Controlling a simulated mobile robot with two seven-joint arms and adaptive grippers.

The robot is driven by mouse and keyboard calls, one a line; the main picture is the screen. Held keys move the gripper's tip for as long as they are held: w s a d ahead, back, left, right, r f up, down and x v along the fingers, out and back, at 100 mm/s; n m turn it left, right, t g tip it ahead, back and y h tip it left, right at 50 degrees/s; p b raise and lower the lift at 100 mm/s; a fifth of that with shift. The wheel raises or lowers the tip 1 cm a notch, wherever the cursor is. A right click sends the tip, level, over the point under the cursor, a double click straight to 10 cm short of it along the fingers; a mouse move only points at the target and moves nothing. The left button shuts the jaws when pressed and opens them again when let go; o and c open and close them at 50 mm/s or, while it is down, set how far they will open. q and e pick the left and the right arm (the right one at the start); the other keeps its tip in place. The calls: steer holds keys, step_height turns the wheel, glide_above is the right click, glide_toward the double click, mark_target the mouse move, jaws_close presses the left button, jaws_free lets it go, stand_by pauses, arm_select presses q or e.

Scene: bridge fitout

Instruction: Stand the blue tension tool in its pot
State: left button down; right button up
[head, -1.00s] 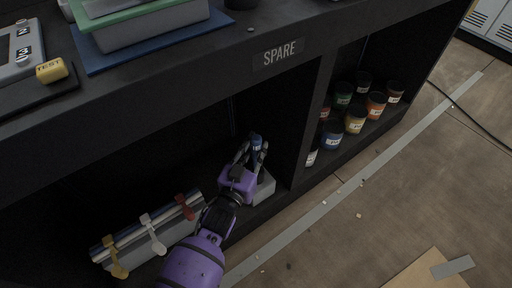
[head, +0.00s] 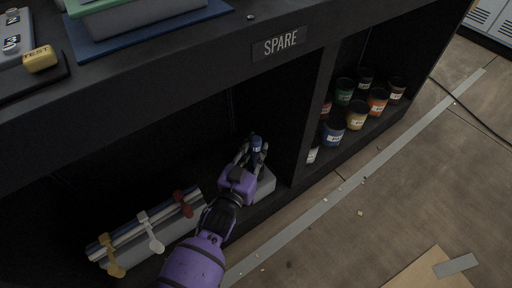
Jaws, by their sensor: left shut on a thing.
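My left gripper (head: 250,158) reaches into the open bay under the SPARE label. It is shut on a small dark blue item, which looks like the blue tension tool (head: 256,144). The tool stands roughly upright between the fingers, just above or behind a grey block (head: 265,184); I cannot tell whether they touch. Coloured pots stand in the right bay: a blue pot (head: 333,133), a green pot (head: 344,91), a yellow pot (head: 356,115) and an orange pot (head: 377,101), among several others. My right gripper is not in view.
A bundle of rolls (head: 150,228) with yellow, white and red tags lies in the left bay. A divider (head: 315,118) separates the bays. The countertop (head: 190,62) overhangs the arm. The floor at right is mostly clear, with a cardboard piece (head: 425,272).

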arm_select(q)
steer(key=shift+f+b, duration=0.35)
steer(key=shift+f, duration=0.25)
steer(key=shift+f+b, duration=0.4)
steer(key=shift+f, duration=0.2)
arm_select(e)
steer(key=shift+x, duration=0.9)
arm_select(q)
steer(key=shift+f, duration=0.15)
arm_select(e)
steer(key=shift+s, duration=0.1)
arm_select(q)
steer(key=c, duration=1.4)
jaws_free()
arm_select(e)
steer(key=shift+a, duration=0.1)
arm_select(q)
steer(key=shift+f, duration=0.1)
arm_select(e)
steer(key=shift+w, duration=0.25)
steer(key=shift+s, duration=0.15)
